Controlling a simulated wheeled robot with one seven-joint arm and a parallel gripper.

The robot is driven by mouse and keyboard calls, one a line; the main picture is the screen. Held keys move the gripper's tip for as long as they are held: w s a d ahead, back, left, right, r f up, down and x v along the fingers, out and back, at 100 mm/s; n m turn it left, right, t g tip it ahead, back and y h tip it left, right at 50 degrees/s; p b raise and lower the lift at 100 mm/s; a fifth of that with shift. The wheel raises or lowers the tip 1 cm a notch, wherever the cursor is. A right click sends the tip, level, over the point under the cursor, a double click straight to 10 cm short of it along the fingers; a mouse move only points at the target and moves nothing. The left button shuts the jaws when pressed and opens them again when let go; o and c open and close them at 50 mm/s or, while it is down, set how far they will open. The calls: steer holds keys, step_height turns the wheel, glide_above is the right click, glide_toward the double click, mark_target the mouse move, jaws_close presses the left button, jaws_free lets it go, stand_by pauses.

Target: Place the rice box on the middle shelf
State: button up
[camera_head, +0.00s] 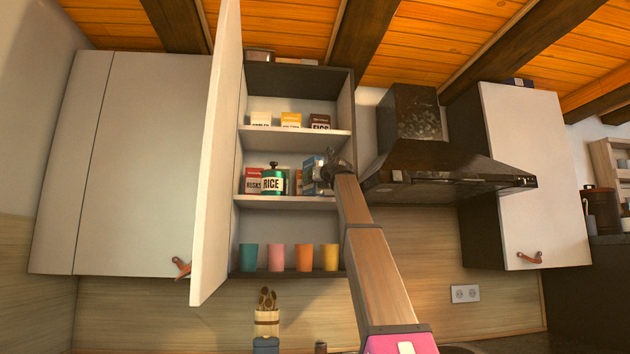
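A green rounded tin with a pale label reading RICE (272,180) stands upright on the middle shelf (290,200) of the open cabinet. A blue-grey box (311,176) is at the right of this shelf, right against my gripper (328,170); its label is too small to read. My gripper is at the cabinet's right side, just above middle-shelf level, and partly covers this box. I cannot tell whether its fingers are closed on the box or whether the box rests on the shelf. No other item shows a readable RICE label.
A red box reading HUSKS (253,181) stands left of the tin. Several boxes, one reading FIGS (320,122), line the upper shelf. Coloured cups (277,257) fill the bottom. The open door (217,150) bounds the left; the range hood (430,165) is close on the right.

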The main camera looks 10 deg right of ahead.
steer(key=shift+s, duration=0.1)
steer(key=v, duration=1.1)
steer(key=shift+s+d, duration=0.2)
steer(key=shift+s, duration=0.15)
stand_by(0.5)
steer(key=shift+s, duration=0.1)
